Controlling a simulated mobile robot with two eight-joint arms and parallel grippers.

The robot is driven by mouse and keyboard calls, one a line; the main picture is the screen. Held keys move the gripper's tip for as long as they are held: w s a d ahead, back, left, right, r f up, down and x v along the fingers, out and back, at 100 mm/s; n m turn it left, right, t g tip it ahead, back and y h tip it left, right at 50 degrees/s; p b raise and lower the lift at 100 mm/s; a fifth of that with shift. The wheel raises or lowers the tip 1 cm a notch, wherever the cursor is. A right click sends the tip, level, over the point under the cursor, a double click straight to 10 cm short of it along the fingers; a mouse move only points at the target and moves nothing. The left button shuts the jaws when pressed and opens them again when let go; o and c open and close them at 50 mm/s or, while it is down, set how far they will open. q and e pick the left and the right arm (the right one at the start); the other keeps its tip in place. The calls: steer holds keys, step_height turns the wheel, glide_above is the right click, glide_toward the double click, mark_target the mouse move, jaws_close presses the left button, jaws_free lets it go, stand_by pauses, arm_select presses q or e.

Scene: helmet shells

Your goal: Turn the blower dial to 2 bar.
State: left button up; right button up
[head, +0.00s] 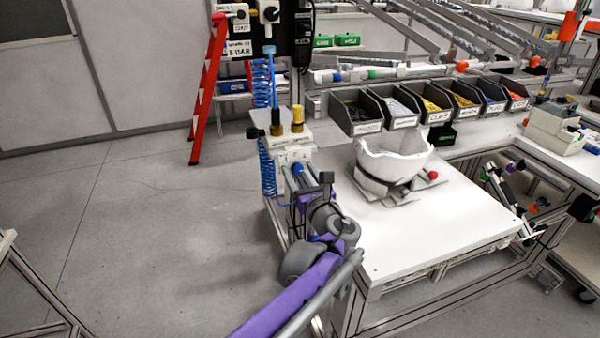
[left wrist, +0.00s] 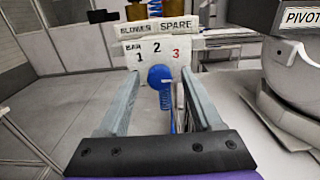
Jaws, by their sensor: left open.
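The blower dial is a round blue knob (left wrist: 160,76) on a pale panel (left wrist: 133,54) marked BAR with 1, 2 and a red 3; a BLOWER label sits above. I cannot make out which number the knob points to. My left gripper (left wrist: 162,88) is open, with one finger on each side of the knob in the left wrist view; no contact is clear. In the head view my left gripper (head: 301,183) reaches the panel post (head: 294,153) at the table's left edge, and the dial is mostly hidden. My right gripper is not in view.
A white helmet shell (head: 395,158) sits on a stand on the white table (head: 430,228), right of the panel. Labelled bins (head: 356,112) line the table's back. A blue coiled hose (head: 267,165) hangs left of the post.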

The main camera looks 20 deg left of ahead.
arm_select(q)
jaws_close()
stand_by(0.4)
steer(key=shift+a+n, duration=0.1)
steer(key=shift+n, duration=0.2)
steer(key=n+p, duration=0.1)
steer(key=n, duration=0.2)
steer(key=shift+n+p, duration=0.3)
steer(key=n+p, duration=0.1)
steer(key=n, duration=0.3)
steer(key=n+p, duration=0.2)
steer(key=n, duration=0.3)
steer(key=shift+n, duration=0.4)
steer(key=shift+f+n+p, duration=0.1)
steer(key=shift+n+p, duration=0.7)
steer(key=shift+n, duration=1.1)
